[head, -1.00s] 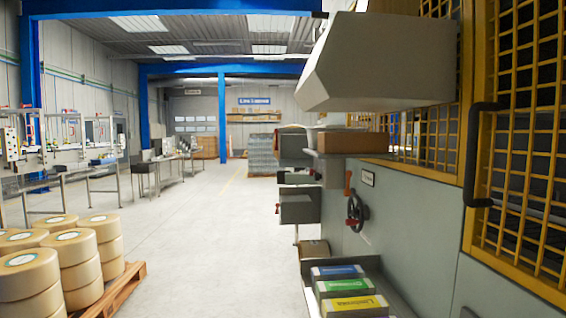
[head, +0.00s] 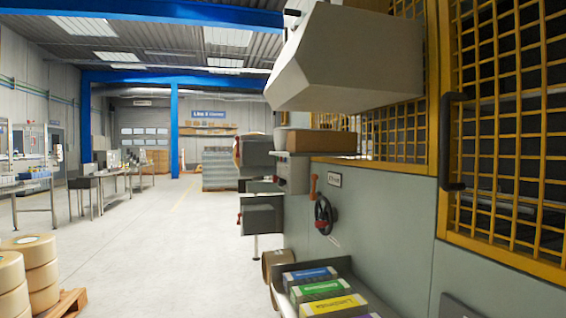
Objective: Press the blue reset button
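No blue reset button can be made out in the head view. The machine (head: 395,215) fills the right side, with grey panels and a yellow mesh guard. A grey angled box (head: 345,62), seen from its side, juts out from the machine at upper right; its front face is turned away from me. Smaller grey boxes (head: 262,214) stick out farther along the machine. Neither of my grippers is in view.
A tray (head: 283,303) with several coloured cartons sticks out low from the machine. Tape rolls (head: 38,262) on a pallet stand at lower left. The floor (head: 165,255) between is clear.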

